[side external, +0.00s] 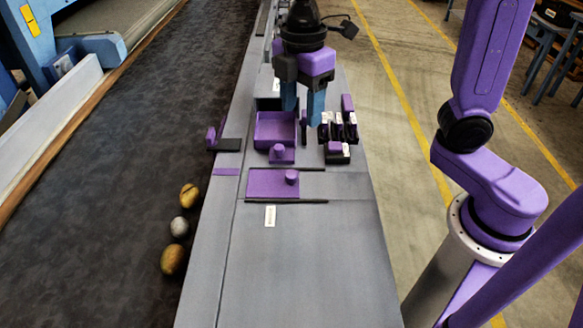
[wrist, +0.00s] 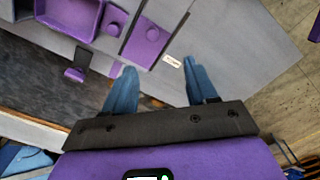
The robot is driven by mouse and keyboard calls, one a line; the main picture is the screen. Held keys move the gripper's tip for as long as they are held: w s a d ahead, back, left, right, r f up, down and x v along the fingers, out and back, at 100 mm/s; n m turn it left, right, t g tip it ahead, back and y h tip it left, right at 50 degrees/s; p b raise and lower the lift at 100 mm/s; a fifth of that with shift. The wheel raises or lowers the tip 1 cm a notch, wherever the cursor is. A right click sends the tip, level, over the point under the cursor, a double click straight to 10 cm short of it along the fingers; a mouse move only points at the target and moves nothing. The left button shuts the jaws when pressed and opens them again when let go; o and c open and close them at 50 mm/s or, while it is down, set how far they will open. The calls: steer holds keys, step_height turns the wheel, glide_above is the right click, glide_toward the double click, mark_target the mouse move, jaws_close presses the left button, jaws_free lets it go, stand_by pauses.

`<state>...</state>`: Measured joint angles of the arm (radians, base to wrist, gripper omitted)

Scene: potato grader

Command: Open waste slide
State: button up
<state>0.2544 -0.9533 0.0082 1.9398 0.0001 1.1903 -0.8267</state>
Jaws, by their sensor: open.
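A flat purple slide plate with a round knob (side external: 262,183) lies between two dark rails on the grey bench. It covers the left part of the rails; the right part is bare. A white label (side external: 270,216) sits in front of it, too small to read. The plate also shows in the wrist view (wrist: 141,47), beyond my fingertips. My gripper (side external: 302,125) is open and empty, fingers pointing down, above the bench near a purple tray (side external: 275,118) behind the slide plate. In the wrist view the blue fingers (wrist: 159,66) are spread apart with nothing between them.
A purple knobbed block (side external: 281,156) stands before the tray. A black rack (side external: 338,135) with white-labelled parts is right of it. A purple paddle (side external: 211,138) stands at the bench's left edge. Potatoes (side external: 173,260) and a grey lump (side external: 179,227) lie on the dark belt. The front bench is clear.

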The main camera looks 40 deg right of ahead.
mark_target(292, 174)
steer(key=shift+n, duration=0.3)
steer(key=f, duration=0.5)
steer(key=w+f, duration=0.1)
steer(key=f, duration=0.5)
steer(key=w+f, duration=0.1)
steer(key=f, duration=0.5)
steer(key=shift+a, duration=0.3)
steer(key=shift+s, duration=0.1)
jaws_close()
